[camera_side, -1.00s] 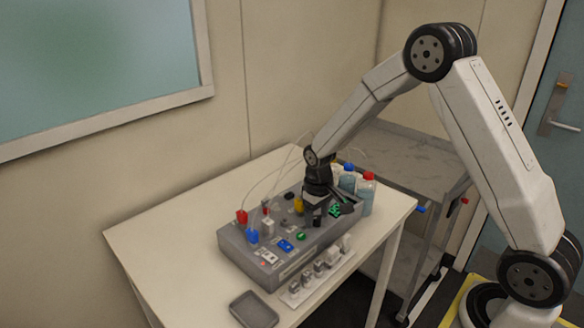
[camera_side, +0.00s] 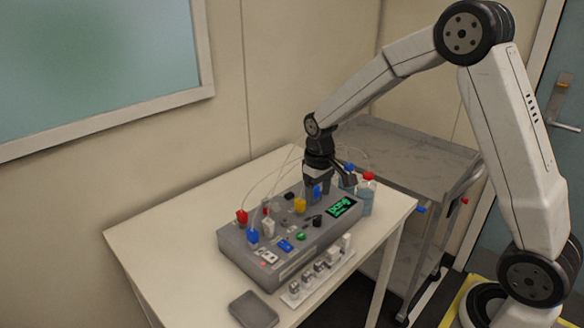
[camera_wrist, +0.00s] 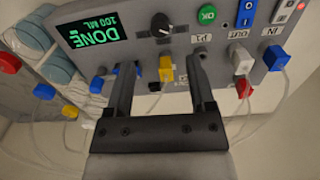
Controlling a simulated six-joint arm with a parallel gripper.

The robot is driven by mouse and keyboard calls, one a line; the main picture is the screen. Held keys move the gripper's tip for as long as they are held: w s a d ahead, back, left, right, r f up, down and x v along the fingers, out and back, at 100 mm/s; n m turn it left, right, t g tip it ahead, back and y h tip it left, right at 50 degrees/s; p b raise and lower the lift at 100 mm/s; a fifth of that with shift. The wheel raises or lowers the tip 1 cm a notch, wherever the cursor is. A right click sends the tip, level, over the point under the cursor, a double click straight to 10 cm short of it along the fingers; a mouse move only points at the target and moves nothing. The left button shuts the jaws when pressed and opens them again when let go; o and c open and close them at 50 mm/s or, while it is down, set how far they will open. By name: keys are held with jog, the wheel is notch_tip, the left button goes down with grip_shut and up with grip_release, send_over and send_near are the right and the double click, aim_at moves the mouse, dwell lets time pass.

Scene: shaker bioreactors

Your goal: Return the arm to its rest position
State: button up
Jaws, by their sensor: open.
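My gripper (camera_side: 333,185) is above the back right part of a grey control box (camera_side: 318,236) on the table. It points down, and its fingers are apart. In the wrist view my gripper (camera_wrist: 160,78) is open, with nothing held between the fingers. A yellow connector (camera_wrist: 166,68) shows in the gap beyond them, and a blue part is half hidden behind the left finger. The box's display (camera_wrist: 93,32) reads DONE, 100 ML; it also shows lit green in the side view (camera_side: 342,207). A black knob (camera_wrist: 161,25) sits beside the display.
Bottles with red and blue caps (camera_side: 367,196) stand close behind my gripper's right side. Thin tubes rise from the box's connectors. A strip of small white parts (camera_side: 320,272) and a grey tray (camera_side: 254,309) lie in front. A grey cart (camera_side: 410,160) stands behind the table.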

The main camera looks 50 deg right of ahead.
jog(key=s+a+t, duration=0.1)
jog(key=s+a, duration=0.2)
jog(key=s, duration=0.5)
jog(key=s+a+t, duration=0.1)
jog(key=s+a, duration=0.2)
jog(key=s, duration=0.4)
jog(key=shift+s+t, duration=0.3)
jog(key=shift+s, duration=0.05)
jog(key=shift+w, duration=0.15)
jog(key=shift+c, duration=0.3)
